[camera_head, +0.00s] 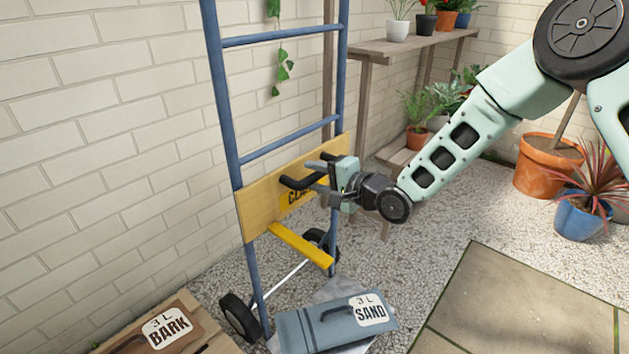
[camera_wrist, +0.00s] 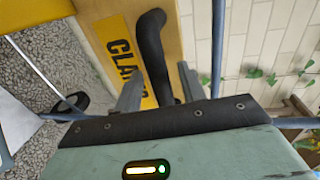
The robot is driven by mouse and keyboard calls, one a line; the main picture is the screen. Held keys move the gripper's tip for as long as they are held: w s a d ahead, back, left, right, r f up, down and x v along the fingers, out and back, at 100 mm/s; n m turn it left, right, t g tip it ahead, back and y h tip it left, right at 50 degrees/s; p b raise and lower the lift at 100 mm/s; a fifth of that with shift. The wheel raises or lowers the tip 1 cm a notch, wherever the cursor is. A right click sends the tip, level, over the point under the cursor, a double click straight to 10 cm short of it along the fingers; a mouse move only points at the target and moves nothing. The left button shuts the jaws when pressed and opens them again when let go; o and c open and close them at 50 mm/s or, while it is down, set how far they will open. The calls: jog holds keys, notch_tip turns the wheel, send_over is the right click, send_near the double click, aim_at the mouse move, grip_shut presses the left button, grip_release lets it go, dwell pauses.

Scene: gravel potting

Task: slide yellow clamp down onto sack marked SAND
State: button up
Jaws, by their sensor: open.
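The yellow clamp (camera_head: 258,208) is a yellow board across the blue hand truck's rails, with a lip (camera_head: 300,246) along its lower edge. Its black handle (camera_head: 296,183) and a partly hidden label starting "CLA" face me. The blue-grey sack marked SAND (camera_head: 300,331) lies on the truck's foot below, with a clear gap under the clamp. My gripper (camera_head: 322,176) is at the handle. In the wrist view the open fingers (camera_wrist: 160,92) stand either side of the black handle (camera_wrist: 152,50); I cannot tell whether they touch it.
The blue hand truck (camera_head: 229,110) stands by the white brick wall. A sack marked BARK (camera_head: 185,342) lies at the lower left. A wooden shelf (camera_head: 395,45) with pots stands behind. Terracotta (camera_head: 545,165) and blue (camera_head: 578,216) pots are at right.

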jog(key=shift+w+a+f, duration=0.1)
jog(key=shift+w+a, duration=0.15)
jog(key=shift+a, duration=0.1)
grip_shut()
notch_tip(320, 180, down, 42)
jog(key=b, duration=1.9)
jog(key=shift+d, duration=0.15)
jog(key=shift+c, duration=0.4)
grip_release()
jog(key=shift+f, duration=0.1)
jog(key=shift+o, duration=0.4)
jog(key=shift+r, duration=0.25)
